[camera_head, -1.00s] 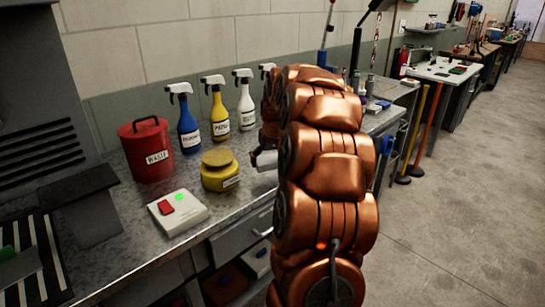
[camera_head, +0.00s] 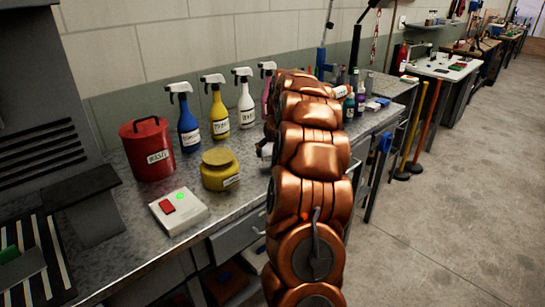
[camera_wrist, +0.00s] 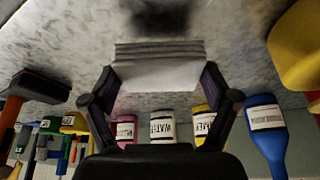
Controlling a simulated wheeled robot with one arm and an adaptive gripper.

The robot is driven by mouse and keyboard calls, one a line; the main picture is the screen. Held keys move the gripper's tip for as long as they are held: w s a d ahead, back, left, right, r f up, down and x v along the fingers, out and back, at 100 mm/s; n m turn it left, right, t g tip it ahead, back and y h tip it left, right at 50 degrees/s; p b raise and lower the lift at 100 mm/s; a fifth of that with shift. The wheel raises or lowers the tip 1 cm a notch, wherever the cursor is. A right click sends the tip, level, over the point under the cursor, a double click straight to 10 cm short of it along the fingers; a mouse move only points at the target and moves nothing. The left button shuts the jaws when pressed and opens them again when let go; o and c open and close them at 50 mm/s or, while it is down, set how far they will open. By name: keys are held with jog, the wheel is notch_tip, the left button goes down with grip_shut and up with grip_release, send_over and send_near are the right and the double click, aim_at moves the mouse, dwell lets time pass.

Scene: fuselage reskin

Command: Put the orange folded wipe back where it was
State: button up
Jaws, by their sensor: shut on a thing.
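My gripper (camera_wrist: 160,82) is shut on a pale grey-white folded wipe (camera_wrist: 157,72), seen in the wrist view between the two fingers. Its layered edge faces away from my palm. It looks whitish, and no orange wipe can be made out clearly. The wipe is over the speckled grey bench top (camera_wrist: 60,50), with a dark shadow beyond it; I cannot tell whether it touches. In the head view, my copper arm hides most of the gripper and the wipe.
On the bench (camera_head: 245,190) stand a red waste bin (camera_head: 146,160), yellow jar (camera_head: 220,173), white box with red button (camera_head: 178,211), and blue (camera_head: 188,128), yellow (camera_head: 219,118), white (camera_head: 246,105) and pink (camera_head: 267,95) spray bottles. Small bottles (camera_head: 355,102) stand right of my arm.

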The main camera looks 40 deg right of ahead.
aim_at(273, 153)
jog(key=shift+f+p, duration=0.35)
jog(key=shift+f, duration=1.05)
jog(key=shift+f, duration=0.15)
jog(key=o, duration=0.9)
jog(key=shift+r, duration=0.2)
jog(key=b+v, duration=0.2)
jog(key=v, duration=1)
jog(key=shift+a, duration=0.1)
